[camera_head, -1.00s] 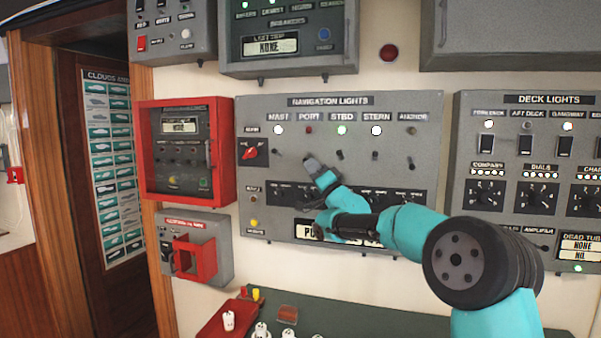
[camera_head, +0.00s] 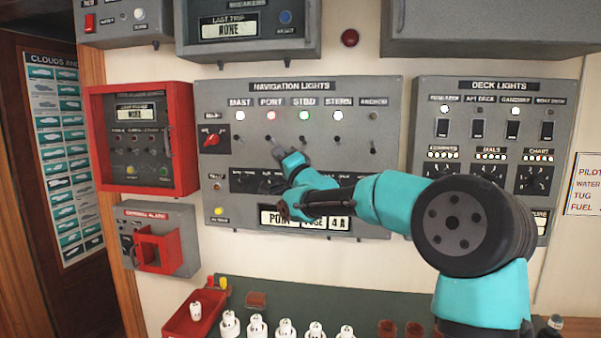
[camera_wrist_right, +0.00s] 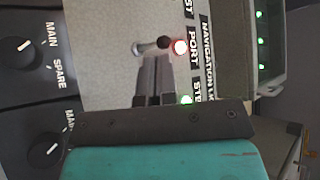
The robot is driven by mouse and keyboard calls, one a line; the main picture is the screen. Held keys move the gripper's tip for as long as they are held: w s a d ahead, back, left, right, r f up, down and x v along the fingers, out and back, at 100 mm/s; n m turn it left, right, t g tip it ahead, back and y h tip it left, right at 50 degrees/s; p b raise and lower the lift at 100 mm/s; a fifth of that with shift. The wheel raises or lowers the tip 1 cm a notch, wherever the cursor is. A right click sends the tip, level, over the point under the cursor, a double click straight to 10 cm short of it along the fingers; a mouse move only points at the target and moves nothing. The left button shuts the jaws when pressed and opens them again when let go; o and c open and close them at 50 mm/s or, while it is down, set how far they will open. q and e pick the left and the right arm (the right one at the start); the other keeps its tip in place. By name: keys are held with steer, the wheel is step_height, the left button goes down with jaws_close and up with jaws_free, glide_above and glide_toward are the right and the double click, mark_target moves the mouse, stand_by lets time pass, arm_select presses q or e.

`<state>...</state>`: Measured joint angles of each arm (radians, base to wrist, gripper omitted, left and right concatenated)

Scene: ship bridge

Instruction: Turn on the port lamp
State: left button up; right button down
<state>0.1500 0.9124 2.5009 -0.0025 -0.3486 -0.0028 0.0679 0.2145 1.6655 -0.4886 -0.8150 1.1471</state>
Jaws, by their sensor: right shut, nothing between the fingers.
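On the grey navigation lights panel (camera_head: 225,160), the port lamp (camera_head: 275,115) glows pinkish red. It also glows in the right wrist view (camera_wrist_right: 180,47). The port switch (camera_wrist_right: 150,44) is a small toggle whose round tip points toward that lamp. My right gripper (camera_head: 279,153) is just below the port switch in the head view. In the wrist view its fingers (camera_wrist_right: 153,76) are together, close beside the toggle, with nothing held; whether they touch it I cannot tell. My left gripper is not in view.
The mast, starboard and stern lamps (camera_head: 338,115) are lit; the anchor lamp (camera_head: 373,116) is dark. Rotary knobs (camera_head: 250,181) sit below the switches. A label display (camera_head: 305,219) is under them. The deck lights panel (camera_head: 425,95) is to the right. Below is a shelf with white pieces (camera_head: 257,327).

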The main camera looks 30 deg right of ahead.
steer(key=a+r+v, duration=0.1)
steer(key=v, duration=0.9)
steer(key=shift+s+d, duration=0.25)
steer(key=shift+s, duration=0.35)
